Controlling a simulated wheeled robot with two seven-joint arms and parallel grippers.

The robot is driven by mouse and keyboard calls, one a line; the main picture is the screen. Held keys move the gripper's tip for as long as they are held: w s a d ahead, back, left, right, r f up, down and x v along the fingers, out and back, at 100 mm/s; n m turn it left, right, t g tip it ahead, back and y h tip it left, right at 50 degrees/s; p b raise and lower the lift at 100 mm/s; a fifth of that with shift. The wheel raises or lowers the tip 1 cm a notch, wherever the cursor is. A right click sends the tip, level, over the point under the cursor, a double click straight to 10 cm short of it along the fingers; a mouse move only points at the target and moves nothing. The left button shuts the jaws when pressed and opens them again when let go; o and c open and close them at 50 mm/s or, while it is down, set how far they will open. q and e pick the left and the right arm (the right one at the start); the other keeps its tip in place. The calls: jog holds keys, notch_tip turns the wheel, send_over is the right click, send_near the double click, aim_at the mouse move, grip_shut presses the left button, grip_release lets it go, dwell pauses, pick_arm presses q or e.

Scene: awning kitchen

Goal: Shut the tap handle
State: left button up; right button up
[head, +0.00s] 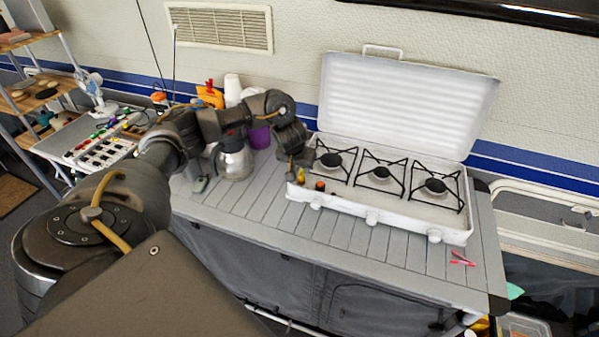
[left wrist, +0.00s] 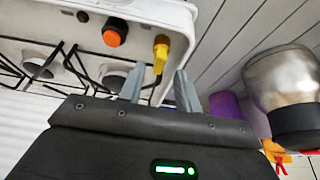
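The yellow tap handle (left wrist: 160,58) sits on a brass fitting at the corner of the white camping stove (head: 400,210). It also shows small in the head view (head: 301,177), partly beside my gripper. My left gripper (left wrist: 160,74) is open, with its two grey fingers apart. In the left wrist view the handle's lower end lies between the fingertips, one on each side; I cannot tell whether either touches it. In the head view my left gripper (head: 292,172) is at the stove's left front corner. My right gripper is not in view.
An orange-ringed knob (left wrist: 114,32) is close beside the handle. The stove's lid (head: 405,105) stands open. A metal kettle (head: 234,160) and a purple cup (head: 259,137) stand left of the stove. A pink clip (head: 461,259) lies at the table's right. The slatted table front is clear.

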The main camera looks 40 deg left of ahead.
aim_at(302, 174)
pick_arm(q)
jog(key=shift+x, duration=1.2)
